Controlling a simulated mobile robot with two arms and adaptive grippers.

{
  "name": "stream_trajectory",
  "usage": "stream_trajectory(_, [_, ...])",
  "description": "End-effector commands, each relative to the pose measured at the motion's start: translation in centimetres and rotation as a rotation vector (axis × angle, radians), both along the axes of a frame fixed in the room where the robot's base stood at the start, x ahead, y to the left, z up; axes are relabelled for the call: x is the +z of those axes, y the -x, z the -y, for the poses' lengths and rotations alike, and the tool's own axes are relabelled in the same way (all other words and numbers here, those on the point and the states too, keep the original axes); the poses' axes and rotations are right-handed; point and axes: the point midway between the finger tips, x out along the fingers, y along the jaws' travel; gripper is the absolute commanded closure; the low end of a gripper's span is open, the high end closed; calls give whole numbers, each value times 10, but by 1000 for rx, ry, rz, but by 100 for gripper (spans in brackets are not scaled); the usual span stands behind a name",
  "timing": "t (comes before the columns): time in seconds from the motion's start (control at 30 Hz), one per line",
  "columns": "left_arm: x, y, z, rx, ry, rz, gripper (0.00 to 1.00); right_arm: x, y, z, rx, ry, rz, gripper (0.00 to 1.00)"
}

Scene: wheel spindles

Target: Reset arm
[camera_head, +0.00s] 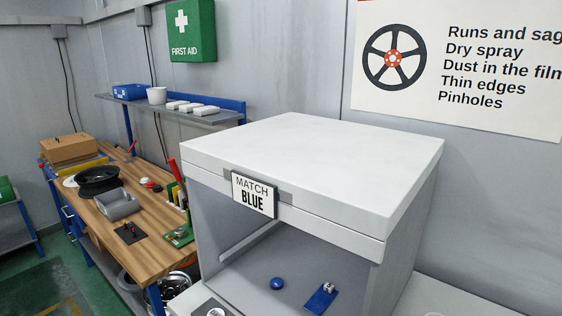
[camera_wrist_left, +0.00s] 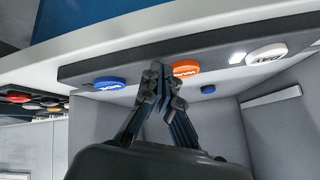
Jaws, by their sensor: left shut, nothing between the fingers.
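My left gripper (camera_wrist_left: 160,78) is in the left wrist view, with its two dark fingers brought together at the tips and nothing held between them. Its tips appear near an orange button (camera_wrist_left: 186,70) on a dark strip (camera_wrist_left: 225,62); I cannot tell whether they touch it. A blue button (camera_wrist_left: 110,84) and a white button (camera_wrist_left: 267,54) sit on the same strip, their lettering too small to read surely. Neither gripper shows in the head view, and my right gripper is in no view.
A white booth (camera_head: 310,165) with a "MATCH BLUE" sign (camera_head: 254,194) fills the middle of the head view. Inside lie a blue disc (camera_head: 278,283) and a blue plate (camera_head: 320,298). A cluttered wooden workbench (camera_head: 158,236) stands left, below a shelf (camera_head: 215,118).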

Motion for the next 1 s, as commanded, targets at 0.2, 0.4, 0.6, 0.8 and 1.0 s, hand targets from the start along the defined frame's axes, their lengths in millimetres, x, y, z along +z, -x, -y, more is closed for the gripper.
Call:
stream_trajectory(0.2, [-14, 113, 14, 242, 64, -184, 100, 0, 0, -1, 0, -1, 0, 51])
stream_trajectory(0.4, [-9, 181, -15, 511, 69, -294, 100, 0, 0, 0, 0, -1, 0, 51])
stream_trajectory(0.6, [-2, 226, -42, 712, 58, -360, 100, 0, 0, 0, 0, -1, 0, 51])
stream_trajectory(0.8, [8, 265, -70, 893, 39, -408, 100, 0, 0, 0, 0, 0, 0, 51])
stream_trajectory(1.0, [-8, 281, -85, 995, 16, -436, 100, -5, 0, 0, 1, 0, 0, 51])
